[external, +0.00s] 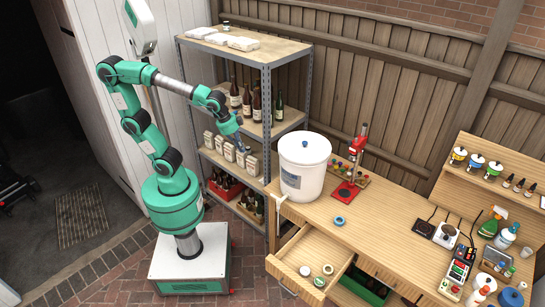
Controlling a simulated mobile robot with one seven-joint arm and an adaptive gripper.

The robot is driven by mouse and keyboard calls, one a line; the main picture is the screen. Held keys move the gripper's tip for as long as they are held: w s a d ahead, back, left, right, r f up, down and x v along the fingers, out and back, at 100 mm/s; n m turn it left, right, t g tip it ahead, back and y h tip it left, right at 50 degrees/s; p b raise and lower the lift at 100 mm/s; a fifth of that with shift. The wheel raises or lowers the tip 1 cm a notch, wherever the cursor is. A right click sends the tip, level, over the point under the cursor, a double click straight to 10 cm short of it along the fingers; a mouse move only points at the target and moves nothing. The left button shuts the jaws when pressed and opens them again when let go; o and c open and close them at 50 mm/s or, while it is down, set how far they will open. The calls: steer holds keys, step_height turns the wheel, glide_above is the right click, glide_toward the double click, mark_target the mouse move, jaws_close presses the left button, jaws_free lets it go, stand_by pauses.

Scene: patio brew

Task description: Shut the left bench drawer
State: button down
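The left bench drawer (313,250) is pulled out from the front of the wooden bench (350,228). Its front panel faces the lower left, and a few small round items lie inside. My gripper (241,146) is up and to the left of the drawer, in front of the metal shelf and apart from the drawer. It is small and dark in this view, so I cannot tell whether its fingers are open or shut.
A metal shelf (243,52) with bottles and bags stands beside my arm. A white bucket (303,178) and a red bottle capper (352,165) stand on the bench. Brick floor lies left of the drawer.

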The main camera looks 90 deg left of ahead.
steer(key=w+d+f+m+g+y, duration=0.1)
steer(key=w+d+f+m, duration=0.55)
steer(key=d, duration=0.55)
steer(key=w+d+f+m, duration=0.4)
steer(key=w+d+f, duration=0.3)
steer(key=d+f, duration=0.3)
steer(key=s+d+f+m, duration=0.1)
steer(key=d+f+m, duration=0.2)
steer(key=d+f, duration=0.5)
steer(key=s+d+f+m+y+b, duration=0.1)
steer(key=d+f+m, duration=0.3)
steer(key=d+f, duration=0.5)
steer(key=s+d+f+m+y, duration=0.1)
steer(key=s+d+f+m, duration=0.2)
steer(key=d+f, duration=0.6)
steer(key=shift+s+f, duration=0.15)
steer(key=shift+a+f, duration=0.1)
steer(key=w+a+f+b, duration=0.3)
steer(key=w+a+f, duration=0.2)
steer(key=f, duration=0.4)
steer(key=shift+w+a, duration=0.2)
steer(key=shift+w, duration=0.05)
